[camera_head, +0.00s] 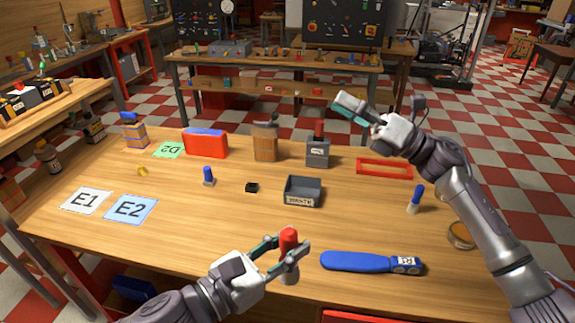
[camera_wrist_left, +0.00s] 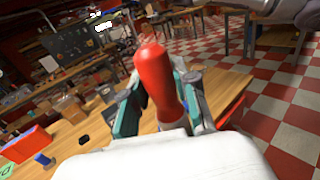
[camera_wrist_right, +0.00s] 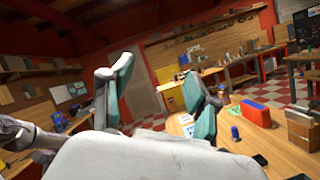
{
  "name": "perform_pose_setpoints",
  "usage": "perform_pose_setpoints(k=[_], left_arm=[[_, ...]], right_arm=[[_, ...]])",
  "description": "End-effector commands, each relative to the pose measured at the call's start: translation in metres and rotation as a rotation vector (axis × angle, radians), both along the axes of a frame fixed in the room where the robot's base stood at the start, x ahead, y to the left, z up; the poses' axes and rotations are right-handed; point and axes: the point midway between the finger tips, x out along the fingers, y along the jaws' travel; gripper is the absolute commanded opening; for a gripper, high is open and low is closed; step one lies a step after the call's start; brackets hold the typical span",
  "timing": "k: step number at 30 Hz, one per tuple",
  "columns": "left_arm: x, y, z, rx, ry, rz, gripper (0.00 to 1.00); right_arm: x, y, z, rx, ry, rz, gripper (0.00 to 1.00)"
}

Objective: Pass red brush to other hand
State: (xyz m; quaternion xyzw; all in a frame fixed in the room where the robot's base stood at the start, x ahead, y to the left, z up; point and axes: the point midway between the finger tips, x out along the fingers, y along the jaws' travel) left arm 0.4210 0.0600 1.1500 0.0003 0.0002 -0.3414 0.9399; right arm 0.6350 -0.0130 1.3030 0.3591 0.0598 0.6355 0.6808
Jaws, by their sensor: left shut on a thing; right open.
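The red brush (camera_head: 288,240) stands roughly upright in my left gripper (camera_head: 290,250), above the near edge of the table. It has a red upper part and a paler lower part. In the left wrist view the red brush (camera_wrist_left: 156,78) is between the two fingers, which are shut on it. My right gripper (camera_head: 352,106) is raised over the table's far right side, well away from the brush. Its fingers stand apart and empty in the right wrist view (camera_wrist_right: 158,82).
The middle left is mostly clear.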

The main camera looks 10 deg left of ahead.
Motion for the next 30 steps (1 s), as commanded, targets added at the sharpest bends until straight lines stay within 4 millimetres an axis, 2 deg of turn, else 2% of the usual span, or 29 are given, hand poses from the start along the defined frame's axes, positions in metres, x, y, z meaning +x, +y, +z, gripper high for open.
perform_pose_setpoints(k=[1, 5, 6, 9, 12, 15, 18, 24, 30], left_arm=[[0.0, 0.0, 0.0, -0.001, -0.001, 0.0, 0.0], [0.0, 0.0, 0.0, -0.001, -0.001, 0.0, 0.0], [0.0, 0.0, 0.0, -0.001, -0.001, 0.0, 0.0], [0.0, 0.0, 0.0, -0.001, -0.001, 0.0, 0.0], [0.0, 0.0, 0.0, -0.001, -0.001, 0.0, 0.0], [0.0, 0.0, 0.0, -0.001, -0.001, 0.0, 0.0], [0.0, 0.0, 0.0, -0.001, -0.001, 0.0, 0.0], [0.0, 0.0, 0.0, -0.001, -0.001, 0.0, 0.0], [0.0, 0.0, 0.0, -0.001, -0.001, 0.0, 0.0]], right_arm=[[-0.017, 0.022, 0.018, -0.043, -0.058, 0.07, 0.6], [-0.07, 0.074, 0.043, -0.197, -0.199, 0.262, 0.6], [-0.088, 0.089, 0.048, -0.258, -0.247, 0.323, 0.6], [-0.138, 0.121, 0.051, -0.455, -0.375, 0.483, 0.6], [-0.18, 0.139, 0.041, -0.697, -0.494, 0.619, 0.6], [-0.208, 0.141, 0.025, -0.968, -0.594, 0.718, 0.6], [-0.221, 0.131, 0.01, -1.248, -0.663, 0.769, 0.6], [-0.22, 0.095, 0.001, -1.697, -0.716, 0.763, 0.6], [-0.214, 0.076, 0.003, -1.89, -0.715, 0.727, 0.6]])
